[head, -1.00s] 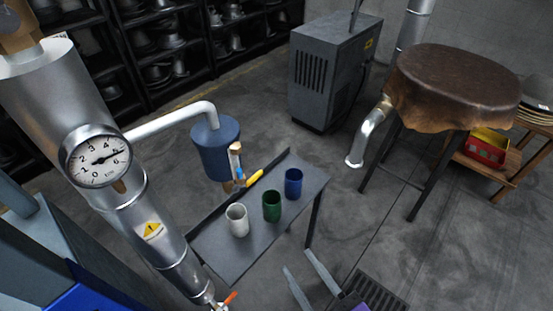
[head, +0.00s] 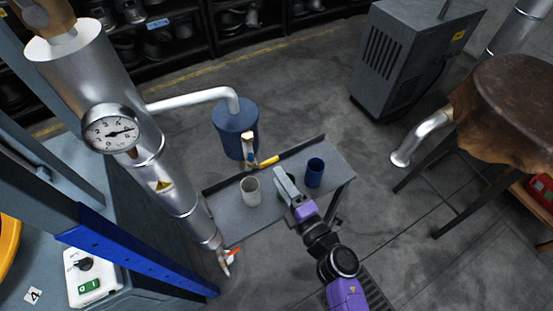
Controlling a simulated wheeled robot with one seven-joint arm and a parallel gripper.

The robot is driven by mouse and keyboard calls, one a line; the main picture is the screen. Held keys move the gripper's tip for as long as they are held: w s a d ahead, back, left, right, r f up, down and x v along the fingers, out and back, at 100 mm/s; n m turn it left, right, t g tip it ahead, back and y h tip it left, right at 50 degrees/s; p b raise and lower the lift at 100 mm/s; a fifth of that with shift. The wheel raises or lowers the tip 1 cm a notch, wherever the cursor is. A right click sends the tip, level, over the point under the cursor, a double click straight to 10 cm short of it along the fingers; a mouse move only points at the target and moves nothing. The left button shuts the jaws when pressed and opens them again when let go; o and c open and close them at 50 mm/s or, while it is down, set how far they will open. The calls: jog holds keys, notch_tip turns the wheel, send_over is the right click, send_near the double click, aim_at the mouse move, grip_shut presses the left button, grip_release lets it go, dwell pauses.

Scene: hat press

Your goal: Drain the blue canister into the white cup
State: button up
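The blue canister (head: 232,130) hangs above the table at the end of a white pipe. A sight tube (head: 249,146) is on its front, and a valve with a yellow handle (head: 268,162) is at its bottom; the handle points right. The white cup (head: 250,192) stands upright on the grey table (head: 226,218), lower in the picture than the valve; I cannot tell whether it is directly beneath the outlet. My gripper (head: 283,177) is over the table, right of the white cup and below the yellow handle in the picture. Its finger gap is not visible.
A silver column with a gauge (head: 111,130) and a red-handled valve (head: 234,252) is at left. A grey machine (head: 405,60) stands behind.

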aim_at(270, 164)
jog(key=b+x, duration=0.1)
jog(key=x, duration=0.5)
jog(key=shift+w+a, duration=0.25)
jog(key=shift+w, duration=0.05)
jog(key=shift+c, duration=0.5)
grip_shut()
dwell(0.7)
